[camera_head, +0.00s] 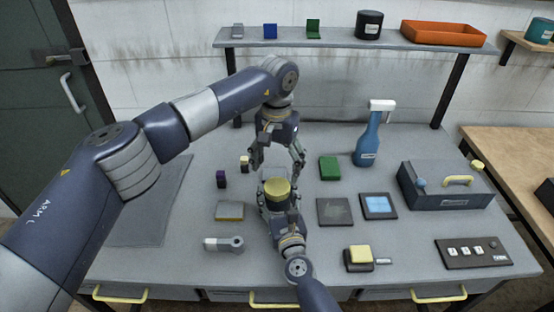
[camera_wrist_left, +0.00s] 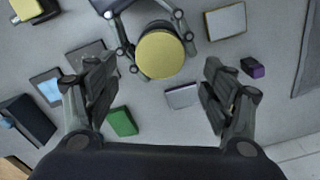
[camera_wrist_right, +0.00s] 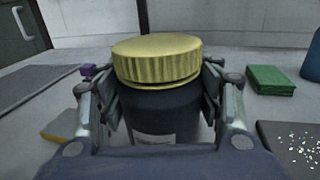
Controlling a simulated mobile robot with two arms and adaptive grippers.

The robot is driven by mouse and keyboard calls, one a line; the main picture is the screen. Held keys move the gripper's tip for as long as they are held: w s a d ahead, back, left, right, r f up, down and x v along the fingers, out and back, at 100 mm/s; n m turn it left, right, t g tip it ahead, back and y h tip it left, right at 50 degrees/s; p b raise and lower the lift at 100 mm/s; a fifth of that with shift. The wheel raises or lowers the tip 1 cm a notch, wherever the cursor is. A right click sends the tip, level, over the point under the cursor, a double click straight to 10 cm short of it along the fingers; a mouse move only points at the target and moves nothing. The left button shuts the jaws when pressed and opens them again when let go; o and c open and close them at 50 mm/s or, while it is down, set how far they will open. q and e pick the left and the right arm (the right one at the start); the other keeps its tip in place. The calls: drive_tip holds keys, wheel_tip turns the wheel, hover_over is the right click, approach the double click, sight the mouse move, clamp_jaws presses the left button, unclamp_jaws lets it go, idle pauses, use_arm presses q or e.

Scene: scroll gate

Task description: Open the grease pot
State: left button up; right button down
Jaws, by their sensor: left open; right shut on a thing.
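The grease pot is a dark, upright jar with a label (camera_wrist_right: 160,118) and a ridged yellow lid (camera_wrist_right: 157,60). The lid also shows in the head view (camera_head: 277,187) and in the left wrist view (camera_wrist_left: 160,54). The lid sits on the jar. My right gripper (camera_head: 280,203) is shut around the jar's body, below the lid. The jar's base is hidden, so I cannot tell whether it touches the table. My left gripper (camera_head: 278,167) points down above the lid, its fingers spread and empty, apart from the lid.
A green block (camera_head: 329,168), a blue spray bottle (camera_head: 367,140) and dark tiles (camera_head: 335,211) stand right of the pot. A grey box (camera_head: 440,190) is farther right. A grey handle-like part (camera_head: 224,244) lies front left. A shelf (camera_head: 340,40) spans the back.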

sight(277, 186)
use_arm(q)
wheel_tip(277, 186, down, 6)
drive_tip(key=shift+f, duration=0.25)
drive_tip(key=c, duration=1.1)
